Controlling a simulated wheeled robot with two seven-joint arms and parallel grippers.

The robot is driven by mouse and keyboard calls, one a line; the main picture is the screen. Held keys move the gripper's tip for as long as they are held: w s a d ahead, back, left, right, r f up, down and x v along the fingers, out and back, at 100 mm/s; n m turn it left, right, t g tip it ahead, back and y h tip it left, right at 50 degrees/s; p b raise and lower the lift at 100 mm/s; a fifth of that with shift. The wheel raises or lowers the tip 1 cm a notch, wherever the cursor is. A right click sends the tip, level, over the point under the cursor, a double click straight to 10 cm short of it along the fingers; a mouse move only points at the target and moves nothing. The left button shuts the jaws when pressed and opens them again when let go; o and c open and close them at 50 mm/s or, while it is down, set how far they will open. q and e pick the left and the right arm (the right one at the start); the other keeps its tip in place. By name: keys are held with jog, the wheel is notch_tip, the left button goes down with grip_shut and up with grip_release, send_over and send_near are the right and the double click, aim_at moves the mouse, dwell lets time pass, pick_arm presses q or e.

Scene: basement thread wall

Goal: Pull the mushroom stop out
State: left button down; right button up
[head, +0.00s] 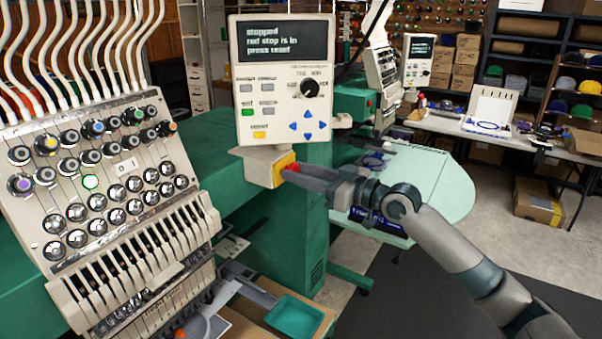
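The red mushroom stop (292,168) is on a yellow-faced box under the control panel (285,80) of the nearer machine. Only a small part of its red head shows. My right gripper (298,174) reaches in from the right, with its fingertips at the red head and partly covering it. I cannot tell whether the fingers are closed on the head or only around it. The panel screen (285,41) reads "stopped", "red stop is in", "press reset". My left gripper is not in view.
The embroidery head (108,180) with its knobs and needle bars stands at the left. A teal tray (294,318) lies low in front. A pale green table (440,180) is behind my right arm. A second machine, shelves and a white table (570,143) stand farther back.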

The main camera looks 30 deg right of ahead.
grip_shut()
jog(key=shift+s+d+b, duration=0.2)
jog(key=shift+s+b, duration=0.15)
jog(key=shift+b, duration=0.2)
jog(key=o, duration=1.1)
grip_release()
jog(key=shift+c, duration=0.2)
jog(key=shift+s+d, duration=0.2)
jog(key=shift+s, duration=0.05)
